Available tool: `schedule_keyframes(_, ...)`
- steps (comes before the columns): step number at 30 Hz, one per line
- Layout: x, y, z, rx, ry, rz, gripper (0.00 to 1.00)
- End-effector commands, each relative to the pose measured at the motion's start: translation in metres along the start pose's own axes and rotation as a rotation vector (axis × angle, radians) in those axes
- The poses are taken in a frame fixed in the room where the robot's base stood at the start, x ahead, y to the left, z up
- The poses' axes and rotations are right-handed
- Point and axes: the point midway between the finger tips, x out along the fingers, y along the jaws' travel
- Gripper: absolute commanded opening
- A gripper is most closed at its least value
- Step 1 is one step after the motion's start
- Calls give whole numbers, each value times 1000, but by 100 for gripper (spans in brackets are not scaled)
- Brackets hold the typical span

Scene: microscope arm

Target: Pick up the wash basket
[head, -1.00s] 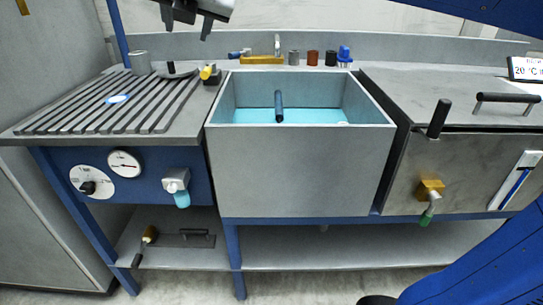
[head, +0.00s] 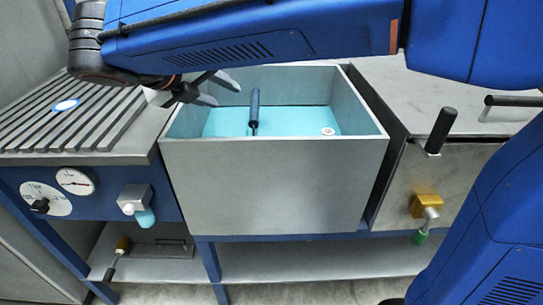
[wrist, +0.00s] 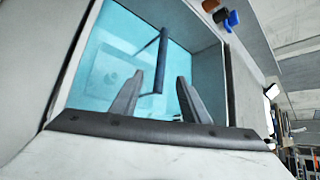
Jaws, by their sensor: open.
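The dark blue upright handle (head: 254,107), which looks like the wash basket's, stands in the blue-green water of the grey sink (head: 262,185). It also shows in the wrist view (wrist: 162,62), slanting between and beyond my fingertips.
A small white round piece (head: 328,131) is in the sink's right part. Ribbed draining board (head: 75,115) lies left, a grey lidded unit (head: 440,90) with a black upright lever (head: 440,130) right. Sink walls surround the handle. My arm hides the back ledge.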

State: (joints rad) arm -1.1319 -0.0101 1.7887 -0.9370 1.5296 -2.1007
Motion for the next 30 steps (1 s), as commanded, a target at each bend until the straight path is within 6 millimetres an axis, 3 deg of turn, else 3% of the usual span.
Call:
schedule_keyframes(18,101,-1,0,0,2,-2,42)
schedule_keyframes(30,127,-2,0,1,2,-1,42)
